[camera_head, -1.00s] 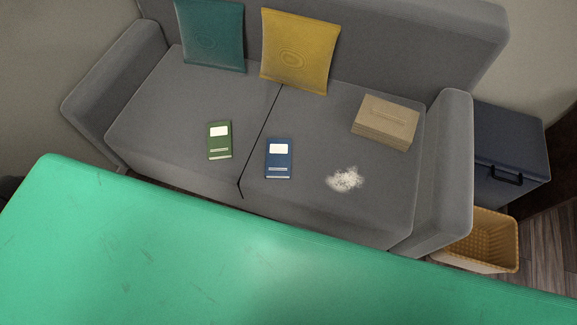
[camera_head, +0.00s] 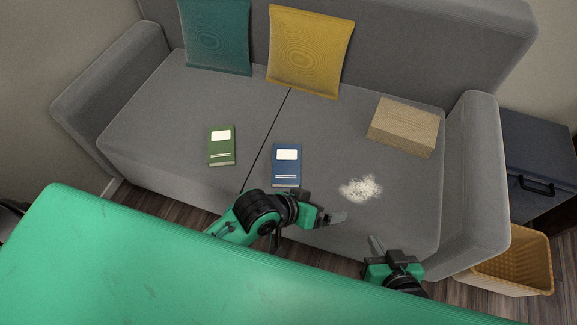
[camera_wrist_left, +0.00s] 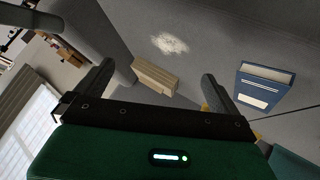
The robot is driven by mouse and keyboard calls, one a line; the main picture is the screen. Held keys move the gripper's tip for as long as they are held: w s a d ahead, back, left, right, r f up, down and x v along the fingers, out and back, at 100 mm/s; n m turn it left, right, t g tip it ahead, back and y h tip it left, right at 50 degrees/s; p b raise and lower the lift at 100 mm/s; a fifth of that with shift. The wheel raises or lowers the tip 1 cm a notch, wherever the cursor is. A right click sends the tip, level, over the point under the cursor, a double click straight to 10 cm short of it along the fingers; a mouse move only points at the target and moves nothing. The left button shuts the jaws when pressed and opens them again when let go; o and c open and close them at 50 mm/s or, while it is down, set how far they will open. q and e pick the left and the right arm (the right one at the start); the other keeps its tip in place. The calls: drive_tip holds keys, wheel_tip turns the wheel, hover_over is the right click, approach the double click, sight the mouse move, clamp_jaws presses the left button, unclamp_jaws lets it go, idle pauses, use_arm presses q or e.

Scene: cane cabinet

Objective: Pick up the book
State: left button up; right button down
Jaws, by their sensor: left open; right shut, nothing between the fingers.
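A green book (camera_head: 221,146) and a blue book (camera_head: 286,165) lie flat on the grey sofa seat (camera_head: 330,130), on either side of the seam. My left gripper (camera_head: 326,208) is in front of the sofa's edge, just below and right of the blue book, apart from it. In the left wrist view my left gripper (camera_wrist_left: 158,88) has its fingers spread with nothing held. The blue book (camera_wrist_left: 263,86) shows there to the right of the fingers. My right gripper (camera_head: 377,246) is lower right, near the sofa's front edge, shut and empty.
A pile of white crumbs (camera_head: 361,188) and a tan box (camera_head: 403,126) are on the right seat. Teal (camera_head: 217,36) and yellow (camera_head: 309,48) cushions lean on the backrest. A wicker basket (camera_head: 510,260) and dark cabinet (camera_head: 535,165) stand right of the sofa.

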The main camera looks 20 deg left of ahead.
use_arm(q)
drive_tip(key=w+g, duration=0.2)
drive_tip(key=w, duration=0.1)
drive_tip(key=n+g+y+b, duration=0.25)
drive_tip(key=n+y, duration=0.25)
drive_tip(key=y, duration=0.3)
hover_over(286, 163)
drive_tip(key=shift+g, duration=0.25)
drive_tip(key=f, duration=0.5)
drive_tip(key=shift+s, duration=0.35)
drive_tip(key=shift+a+f, duration=0.1)
drive_tip(key=shift+f, duration=0.3)
drive_tip(key=f, duration=0.1)
drive_tip(key=f+b, duration=0.1)
drive_tip(key=f, duration=0.1)
drive_tip(key=f+b, duration=0.1)
drive_tip(key=f, duration=0.1)
drive_tip(key=shift+w+d, duration=0.2)
drive_tip(key=shift+w, duration=0.1)
drive_tip(key=shift+f, duration=0.1)
use_arm(e)
drive_tip(key=w+r+t+y, duration=0.2)
drive_tip(key=w+r+t, duration=0.3)
drive_tip(key=r+t, duration=0.5)
wheel_tip(286, 163, up, 2)
drive_tip(key=shift+a+r+m, duration=0.15)
drive_tip(key=shift+a+m, duration=0.05)
drive_tip(key=shift+m, duration=0.1)
use_arm(q)
drive_tip(key=c, duration=1.1)
